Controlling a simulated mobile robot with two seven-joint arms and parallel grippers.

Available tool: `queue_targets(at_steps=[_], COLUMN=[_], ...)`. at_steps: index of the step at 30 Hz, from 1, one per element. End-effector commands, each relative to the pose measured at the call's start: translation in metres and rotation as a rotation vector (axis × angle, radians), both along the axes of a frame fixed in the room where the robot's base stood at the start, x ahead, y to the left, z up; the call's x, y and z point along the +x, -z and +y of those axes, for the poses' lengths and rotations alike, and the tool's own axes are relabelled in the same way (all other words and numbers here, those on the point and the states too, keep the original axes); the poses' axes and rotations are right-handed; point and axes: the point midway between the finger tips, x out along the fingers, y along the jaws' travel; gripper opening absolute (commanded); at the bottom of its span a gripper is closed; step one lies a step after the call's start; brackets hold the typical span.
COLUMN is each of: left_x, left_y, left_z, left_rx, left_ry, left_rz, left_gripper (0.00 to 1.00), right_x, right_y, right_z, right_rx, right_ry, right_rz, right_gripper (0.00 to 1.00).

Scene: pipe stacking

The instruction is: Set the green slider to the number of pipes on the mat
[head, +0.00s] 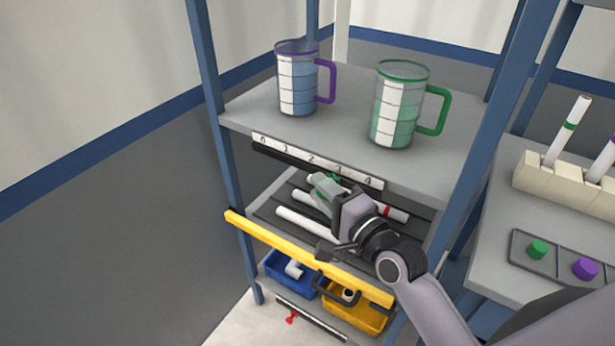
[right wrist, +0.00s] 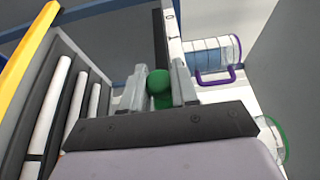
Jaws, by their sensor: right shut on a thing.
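My right gripper (head: 322,188) is at the front edge of the upper shelf, below the number strip (head: 311,159). It is shut on the green slider (right wrist: 158,86), which shows between its fingertips in the right wrist view. In the head view a bit of green shows by the fingers, near the 3; the gripper hides its exact setting. White pipes (head: 304,222) lie on the dark grooved mat (head: 268,212) on the middle shelf, partly behind my arm. The right wrist view shows three pipes (right wrist: 52,105) side by side. My left gripper is not in view.
A purple-handled jug (head: 298,82) and a green-handled jug (head: 398,108) stand on the upper shelf. A yellow bar (head: 300,255) crosses before the mat. Below are a blue bin (head: 284,284), a yellow bin (head: 366,318) and a red slider (head: 291,317). A side table stands right.

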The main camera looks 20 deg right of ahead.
Motion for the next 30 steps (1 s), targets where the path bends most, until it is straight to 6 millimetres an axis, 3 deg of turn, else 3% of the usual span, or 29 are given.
queue_targets(at_steps=[11, 12, 14, 24, 30], left_x=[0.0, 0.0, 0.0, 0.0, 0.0], left_y=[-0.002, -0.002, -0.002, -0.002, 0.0], left_z=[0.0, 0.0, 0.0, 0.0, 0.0], left_rx=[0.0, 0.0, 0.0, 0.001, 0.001], left_ry=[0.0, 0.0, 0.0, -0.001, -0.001], left_rz=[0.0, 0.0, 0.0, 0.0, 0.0], left_gripper=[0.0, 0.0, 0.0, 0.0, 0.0], right_x=[-0.005, -0.005, -0.005, -0.007, -0.027], right_y=[0.0, 0.0, 0.0, 0.0, 0.001], right_z=[-0.004, -0.004, -0.004, -0.004, -0.01], right_rx=[-0.001, -0.001, 0.0, 0.0, 0.0], right_ry=[0.0, 0.0, 0.0, 0.0, 0.0], right_rz=[0.0, 0.0, 0.0, 0.0, 0.001], right_gripper=[0.0, 0.38, 0.53, 0.53, 0.53])
